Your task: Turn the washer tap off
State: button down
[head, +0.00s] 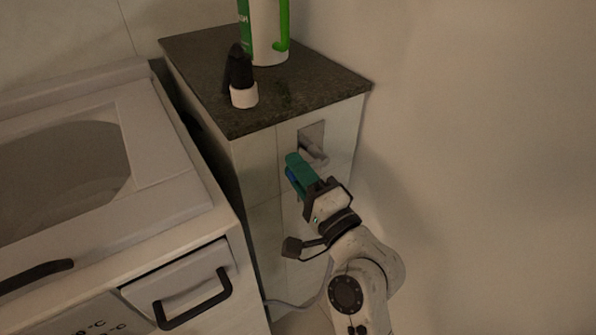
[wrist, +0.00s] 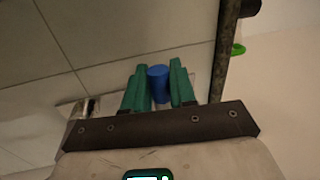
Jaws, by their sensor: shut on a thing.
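The washer tap (head: 315,153) is a grey metal fitting on a square plate, on the tiled front of the dark-topped ledge. A blue cylindrical tap knob (wrist: 159,84) sits between the two green fingers of my gripper (wrist: 159,92). My gripper is shut on the blue knob. The fingers hide part of the tap, and I cannot tell how far the knob is turned.
On the dark ledge top (head: 190,60) stand a white-and-green bottle (head: 265,30) and a black-and-white small bottle (head: 243,92). A plain wall (head: 480,150) is at right.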

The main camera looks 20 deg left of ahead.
jog(key=shift+f, duration=0.4)
jog(key=c, duration=1.3)
grip_release()
jog(key=shift+o, duration=1.1)
jog(key=shift+r, duration=0.15)
jog(key=v, duration=1)
jog(key=shift+s+d+b, duration=0.3)
jog(key=shift+b, duration=0.05)
